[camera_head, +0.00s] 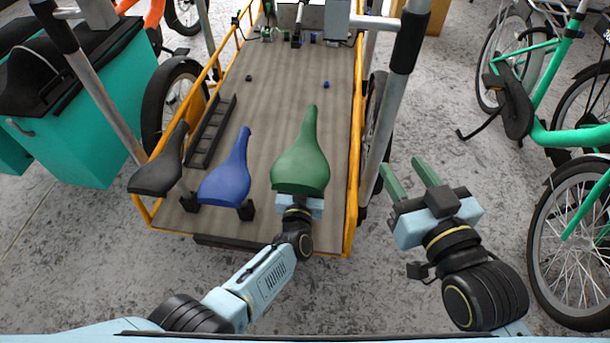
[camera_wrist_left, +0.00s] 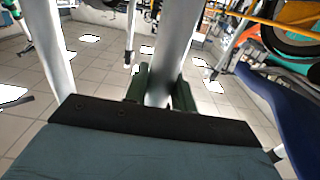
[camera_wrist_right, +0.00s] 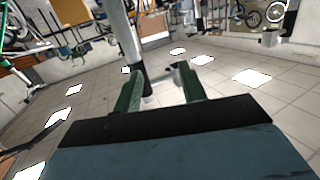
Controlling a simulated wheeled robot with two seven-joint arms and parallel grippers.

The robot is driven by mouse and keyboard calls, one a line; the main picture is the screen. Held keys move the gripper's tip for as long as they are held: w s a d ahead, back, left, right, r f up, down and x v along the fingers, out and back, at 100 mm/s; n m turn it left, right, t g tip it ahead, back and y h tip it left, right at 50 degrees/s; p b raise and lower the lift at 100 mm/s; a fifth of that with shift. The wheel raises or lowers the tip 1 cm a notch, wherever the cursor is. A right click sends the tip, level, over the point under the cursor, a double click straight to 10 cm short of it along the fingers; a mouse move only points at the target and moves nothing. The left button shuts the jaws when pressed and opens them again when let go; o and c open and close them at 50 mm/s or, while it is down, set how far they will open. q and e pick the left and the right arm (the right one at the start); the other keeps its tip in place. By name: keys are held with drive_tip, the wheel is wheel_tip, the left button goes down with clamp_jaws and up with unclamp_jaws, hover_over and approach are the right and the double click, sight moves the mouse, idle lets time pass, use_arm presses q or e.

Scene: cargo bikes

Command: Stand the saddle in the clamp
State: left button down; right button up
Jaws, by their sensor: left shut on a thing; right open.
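A green saddle (camera_head: 302,160) is over the front right of the cargo bed, nose pointing away from me. My left gripper is right under its rear, with its fingertips hidden by the saddle in the head view. In the left wrist view my left gripper (camera_wrist_left: 160,90) is shut on a pale post, the green saddle's post. Black clamp blocks show beside the blue saddle (camera_head: 228,172), one at its left (camera_head: 189,203) and one at its right (camera_head: 247,210). Whether a clamp lies under the green saddle is hidden. My right gripper (camera_head: 412,178) is open and empty, right of the bed.
A black saddle (camera_head: 160,165) stands left of the blue one. A black rack (camera_head: 212,131) lies on the grey bed (camera_head: 290,80), bounded by yellow rails (camera_head: 356,130). Grey upright poles flank the bed. A green bike (camera_head: 570,130) stands at right.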

sight(305, 150)
use_arm(q)
drive_tip(key=shift+r+p, duration=2.15)
drive_tip(key=shift+r, duration=0.5)
use_arm(e)
drive_tip(key=shift+s+d+f+g+h, duration=1.05)
drive_tip(key=shift+s+d+f+g, duration=0.6)
drive_tip(key=shift+s+f+g, duration=1.55)
drive_tip(key=shift+s+d+f+g+h, duration=1.05)
drive_tip(key=shift+s+d+f+g, duration=0.6)
drive_tip(key=shift+s+f+g, duration=1.6)
use_arm(q)
drive_tip(key=shift+r+p, duration=0.25)
drive_tip(key=shift+p, duration=0.2)
drive_tip(key=shift+r, duration=0.25)
drive_tip(key=shift+r+p, duration=0.65)
drive_tip(key=shift+p, duration=0.2)
drive_tip(key=shift+r+p, duration=0.7)
drive_tip(key=shift+r, duration=0.05)
drive_tip(key=shift+r+p, duration=0.45)
drive_tip(key=shift+p, duration=0.05)
use_arm(e)
drive_tip(key=d+f, duration=0.4)
drive_tip(key=f, duration=0.7)
drive_tip(key=shift+f+m+h, duration=0.3)
drive_tip(key=shift+f+h, duration=0.1)
